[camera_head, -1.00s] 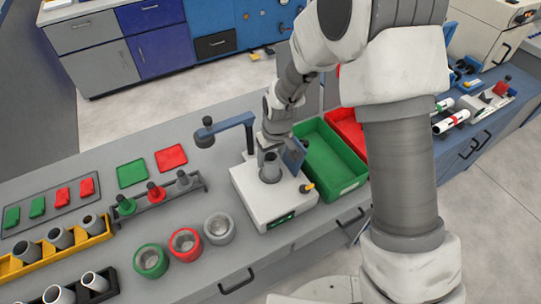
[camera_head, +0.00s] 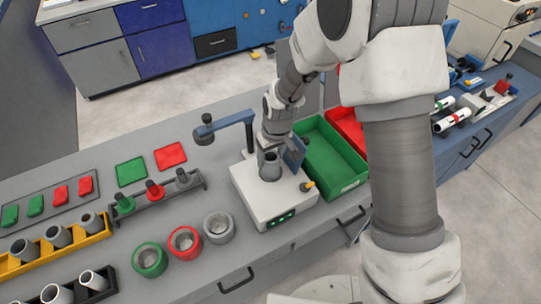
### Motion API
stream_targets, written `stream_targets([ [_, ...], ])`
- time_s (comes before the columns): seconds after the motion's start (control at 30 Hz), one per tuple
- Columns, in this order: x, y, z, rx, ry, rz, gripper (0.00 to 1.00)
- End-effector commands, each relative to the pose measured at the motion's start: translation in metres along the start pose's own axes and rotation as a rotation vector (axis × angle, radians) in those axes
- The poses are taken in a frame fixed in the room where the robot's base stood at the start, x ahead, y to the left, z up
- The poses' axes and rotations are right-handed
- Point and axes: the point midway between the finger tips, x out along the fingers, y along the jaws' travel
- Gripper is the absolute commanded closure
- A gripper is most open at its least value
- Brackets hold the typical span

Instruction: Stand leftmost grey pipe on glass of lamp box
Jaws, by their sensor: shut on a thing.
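The lamp box (camera_head: 252,190) is a white box with a dark blue lamp arm on the middle of the bench. A grey pipe (camera_head: 269,170) stands about upright on its top, over the place of the glass, which the pipe hides. My gripper (camera_head: 282,148) is shut on this pipe from behind and to the right. Green lights (camera_head: 283,218) glow on the box's front. Other grey pipes (camera_head: 58,236) lean in a yellow rack (camera_head: 100,236) at the left.
A green bin (camera_head: 335,175) and a red bin stand right of the box. Green, red and grey rings (camera_head: 219,227) lie in front left. A dark rack (camera_head: 160,199) holds coloured plugs. A black rack (camera_head: 110,286) holds lighter pipes.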

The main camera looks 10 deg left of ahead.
Motion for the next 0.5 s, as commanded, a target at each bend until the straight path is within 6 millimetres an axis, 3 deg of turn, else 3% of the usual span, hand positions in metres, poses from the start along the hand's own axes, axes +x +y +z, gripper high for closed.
stream_targets([
  [0.07,0.0019,0.0,0.0002,0.0,0.0,0.0,1.0],
  [0.1,0.0011,0.0,0.0,0.0,0.001,0.0,0.32],
  [0.27,0.001,0.0,0.0001,0.0,0.0,0.0,0.04],
  [0.5,0.0012,0.0,0.0004,0.0,-0.001,0.0,0.03],
])
